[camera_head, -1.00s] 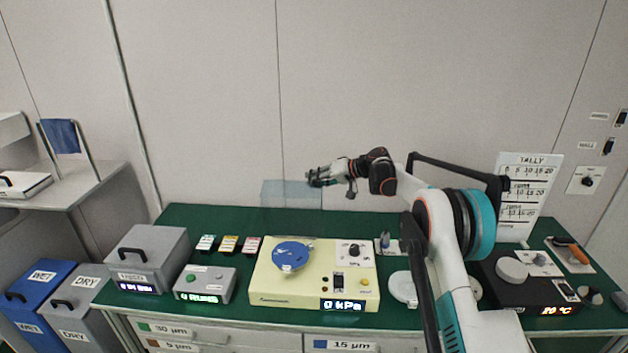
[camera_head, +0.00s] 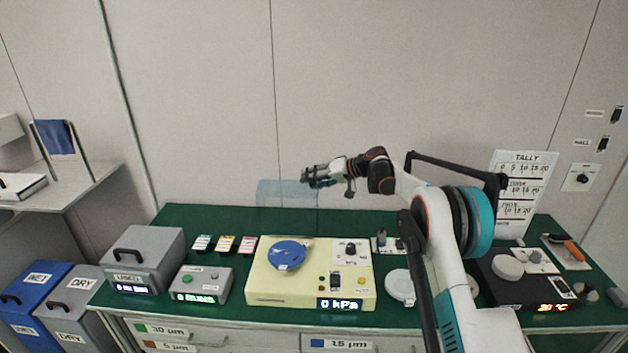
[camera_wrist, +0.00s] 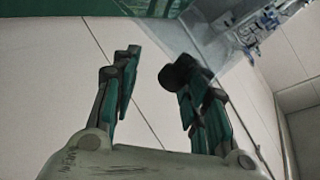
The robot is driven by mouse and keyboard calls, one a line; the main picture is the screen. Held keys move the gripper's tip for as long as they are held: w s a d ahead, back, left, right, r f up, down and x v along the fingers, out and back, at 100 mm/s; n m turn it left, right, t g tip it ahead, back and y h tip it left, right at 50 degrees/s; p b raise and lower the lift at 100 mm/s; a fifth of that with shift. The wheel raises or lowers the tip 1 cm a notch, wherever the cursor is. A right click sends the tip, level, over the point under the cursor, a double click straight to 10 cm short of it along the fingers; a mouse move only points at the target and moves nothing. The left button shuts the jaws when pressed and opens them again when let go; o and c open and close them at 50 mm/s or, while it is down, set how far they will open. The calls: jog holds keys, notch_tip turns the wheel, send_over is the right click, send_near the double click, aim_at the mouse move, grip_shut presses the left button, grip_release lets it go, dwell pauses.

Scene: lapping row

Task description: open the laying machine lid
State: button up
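The laying machine is likely the cream box (camera_head: 262,290) with a round blue plate (camera_head: 287,255) on top, a knob, switches and a display reading 0 kPa. A clear, pale blue panel (camera_head: 284,194), apparently its lid, stands raised behind it; how it joins the box cannot be made out. A see-through sheet also shows at the top of the wrist view (camera_wrist: 200,30). My gripper (camera_head: 308,176) is in the air at the panel's upper right edge. Contact with the panel cannot be told.
Left of the cream box are a small grey box (camera_head: 201,285), several small coloured packs and a grey lidded box (camera_head: 147,258). To the right are a white round dish (camera_head: 400,286) and a black hotplate-like unit (camera_head: 510,290). A plain wall stands behind the green bench.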

jog(key=v, duration=1.2)
jog(key=shift+w+d, duration=0.1)
